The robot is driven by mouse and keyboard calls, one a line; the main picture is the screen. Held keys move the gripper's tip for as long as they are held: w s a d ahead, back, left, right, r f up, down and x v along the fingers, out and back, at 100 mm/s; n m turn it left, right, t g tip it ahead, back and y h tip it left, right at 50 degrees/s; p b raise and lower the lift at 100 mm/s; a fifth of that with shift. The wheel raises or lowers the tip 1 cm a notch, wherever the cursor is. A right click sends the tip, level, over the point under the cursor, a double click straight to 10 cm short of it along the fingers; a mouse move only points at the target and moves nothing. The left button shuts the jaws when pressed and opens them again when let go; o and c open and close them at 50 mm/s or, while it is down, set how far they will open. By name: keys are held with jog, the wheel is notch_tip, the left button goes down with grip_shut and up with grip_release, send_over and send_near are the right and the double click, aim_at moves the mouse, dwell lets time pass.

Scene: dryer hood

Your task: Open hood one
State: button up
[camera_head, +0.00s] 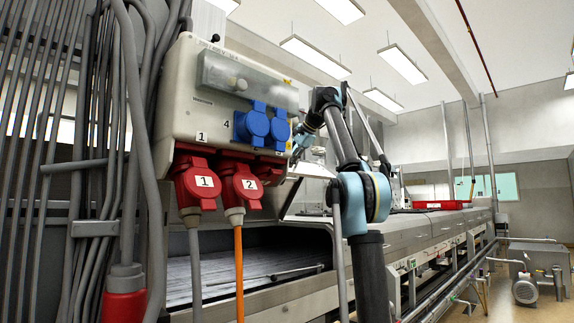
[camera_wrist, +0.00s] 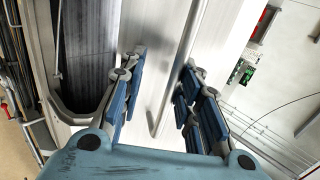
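The dryer (camera_head: 440,225) is a long pale metal machine running away to the right in the head view. Its near end has a dark opening above a grey ribbed bed (camera_head: 215,275), and a slanted panel, apparently the near hood (camera_head: 308,203), stands above it, partly hidden. My gripper shows in the wrist view (camera_wrist: 160,78), its blue-padded fingers apart. A thin metal bar (camera_wrist: 181,75), like a hood handle, runs between the fingers in the picture; contact cannot be told. In the head view my gripper is mostly hidden behind the socket box.
A pale socket box (camera_head: 225,90) with red plugs (camera_head: 240,185) and blue sockets (camera_head: 262,125) stands close on the left. Grey cables (camera_head: 130,130) hang beside it. A red tray (camera_head: 440,205) lies on the dryer. A motor (camera_head: 525,290) stands on the floor at right.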

jog(key=s+d+r, duration=0.2)
jog(key=s+d, duration=0.8)
jog(key=s, duration=0.1)
jog(key=shift+d+r, duration=0.25)
jog(key=shift+r, duration=0.15)
jog(key=shift+c, duration=0.3)
